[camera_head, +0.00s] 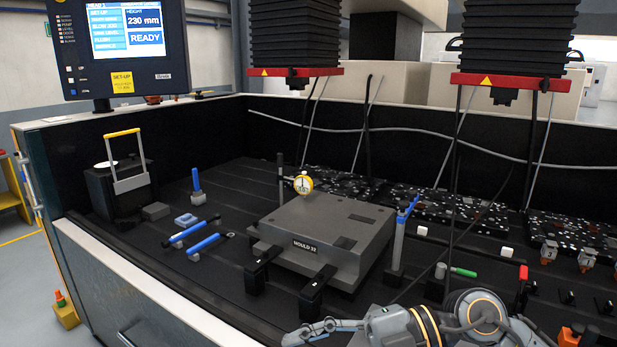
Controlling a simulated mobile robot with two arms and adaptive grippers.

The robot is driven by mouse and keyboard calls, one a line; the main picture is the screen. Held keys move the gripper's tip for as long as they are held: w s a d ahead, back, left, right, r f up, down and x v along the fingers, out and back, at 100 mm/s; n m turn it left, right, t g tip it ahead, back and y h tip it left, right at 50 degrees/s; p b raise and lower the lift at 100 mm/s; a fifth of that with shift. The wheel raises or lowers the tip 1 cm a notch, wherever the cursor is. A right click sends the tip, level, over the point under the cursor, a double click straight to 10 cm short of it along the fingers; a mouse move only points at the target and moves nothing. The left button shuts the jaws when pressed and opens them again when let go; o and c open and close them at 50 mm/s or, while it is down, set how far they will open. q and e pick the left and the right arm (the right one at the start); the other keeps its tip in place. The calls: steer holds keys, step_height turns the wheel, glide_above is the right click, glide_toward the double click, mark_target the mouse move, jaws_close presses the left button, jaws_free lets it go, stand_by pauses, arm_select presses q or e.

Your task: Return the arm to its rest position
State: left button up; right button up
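My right arm (475,318) comes in low at the right, in front of the machine tank. Its gripper (300,335) points left near the bottom edge of the view, in front of the grey mould block, and seems to touch nothing. The gripper is seen side-on and partly cut off by the picture edge, so its finger gap cannot be made out. No object shows in it. My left gripper is not in view. Small electrodes in holders, copper-coloured in part, (549,251) (587,260) stand at the right.
Blue-handled tools (203,244) lie left. A green-handled tool (463,272) lies near my arm. Two bellows heads (295,40) (516,40) hang above.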

step_height(320, 180, up, 6)
steer(key=w+a+m+t+y, duration=0.1)
steer(key=a+m+t+y, duration=0.15)
steer(key=y, duration=0.35)
steer(key=w+d+r+m+t+h, duration=0.25)
steer(key=w+d+m+t, duration=0.5)
steer(key=m+t, duration=0.7)
steer(key=w+d+f+m+t+h, duration=0.1)
steer(key=d+f+m+h, duration=0.5)
steer(key=f+h, duration=0.3)
steer(key=d+f+m+t+h, duration=0.1)
steer(key=d+f+m+h, duration=0.45)
steer(key=f+h, duration=0.35)
steer(key=s+d+f+g, duration=0.2)
steer(key=s+f+g, duration=0.5)
steer(key=s+f, duration=0.4)
steer(key=s+d+f+g, duration=0.2)
steer(key=s+f+g, duration=0.4)
steer(key=s+f, duration=0.5)
steer(key=s+f+g, duration=0.2)
steer(key=s+f, duration=0.1)
steer(key=f, duration=2.5)
steer(key=s+d+f+g, duration=0.1)
steer(key=s+d+f, duration=0.1)
steer(key=s+f, duration=1.2)
steer(key=shift+s+d+f, duration=0.2)
steer(key=shift+s+d, duration=0.2)
steer(key=shift+s, duration=0.75)
